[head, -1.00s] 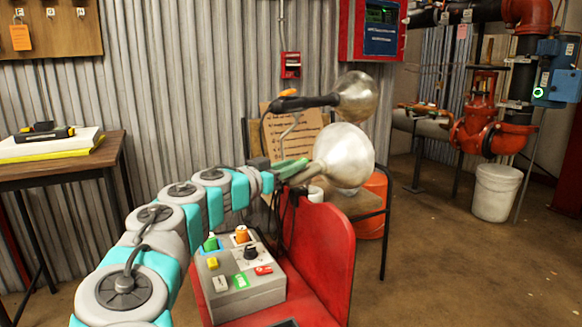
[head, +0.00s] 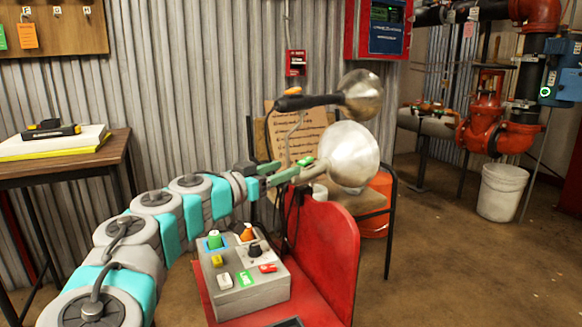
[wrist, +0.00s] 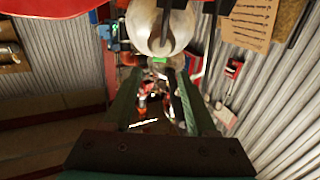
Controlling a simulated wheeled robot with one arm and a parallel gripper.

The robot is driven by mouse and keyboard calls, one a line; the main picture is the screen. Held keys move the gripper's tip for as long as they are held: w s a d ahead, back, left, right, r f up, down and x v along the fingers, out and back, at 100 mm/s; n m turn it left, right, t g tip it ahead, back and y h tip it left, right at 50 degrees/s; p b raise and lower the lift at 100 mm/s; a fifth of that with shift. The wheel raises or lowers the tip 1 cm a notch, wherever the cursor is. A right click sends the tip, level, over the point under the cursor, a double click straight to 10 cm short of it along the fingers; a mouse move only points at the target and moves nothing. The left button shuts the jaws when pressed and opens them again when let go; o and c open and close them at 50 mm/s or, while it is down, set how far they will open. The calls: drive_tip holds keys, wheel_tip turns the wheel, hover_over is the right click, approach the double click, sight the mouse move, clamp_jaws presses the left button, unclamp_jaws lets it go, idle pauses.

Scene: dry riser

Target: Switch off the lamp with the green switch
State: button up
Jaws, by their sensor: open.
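The lamp with the green switch has a round silver shade (head: 350,154); its small green switch (head: 307,161) sits on the neck just left of the shade. In the wrist view the shade (wrist: 160,30) is at top centre, with the green switch (wrist: 159,60) just below it. My gripper (head: 290,172) is open beside the lamp's neck. In the wrist view its two fingers (wrist: 158,85) are spread and the switch lies beyond them, roughly between their tips. Whether a finger touches the lamp I cannot tell.
A second silver lamp (head: 362,95) with an orange switch (head: 293,91) stands behind. A grey control box (head: 245,275) with coloured knobs and buttons sits on the red stand (head: 325,250) below my arm. A chair (head: 389,215) is behind.

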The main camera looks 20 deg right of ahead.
drive_tip(key=shift+v, duration=1.3)
